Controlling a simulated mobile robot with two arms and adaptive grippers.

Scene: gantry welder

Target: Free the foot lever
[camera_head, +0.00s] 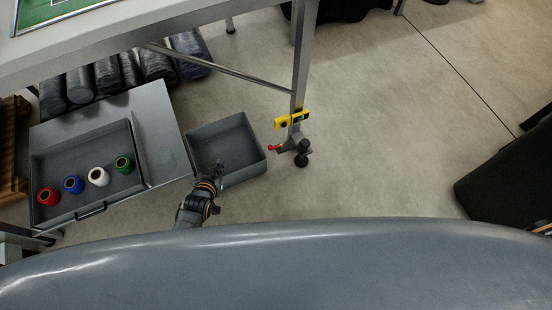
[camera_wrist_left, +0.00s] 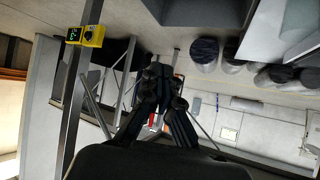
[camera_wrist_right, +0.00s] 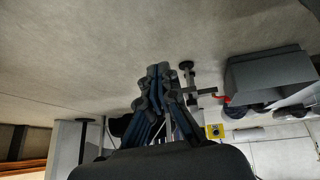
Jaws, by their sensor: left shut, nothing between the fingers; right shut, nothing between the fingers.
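The foot lever (camera_head: 274,147), small with a red end, sticks out low from the table leg (camera_head: 300,75). It also shows in the right wrist view (camera_wrist_right: 222,99). A grey open bin (camera_head: 256,143) stands on the floor at the lever's tip; I cannot tell whether they touch. My left gripper (camera_head: 220,168) is shut and empty, over the bin's near part in the head view; its height is unclear. It also shows in its wrist view (camera_wrist_left: 165,78). My right gripper (camera_wrist_right: 158,72) is shut and empty, outside the head view.
A yellow device (camera_head: 292,118) is fixed on the leg above the lever. An open drawer (camera_head: 140,158) with red, blue, white and green spools is at left. Dark rolls (camera_head: 107,76) lie behind it.

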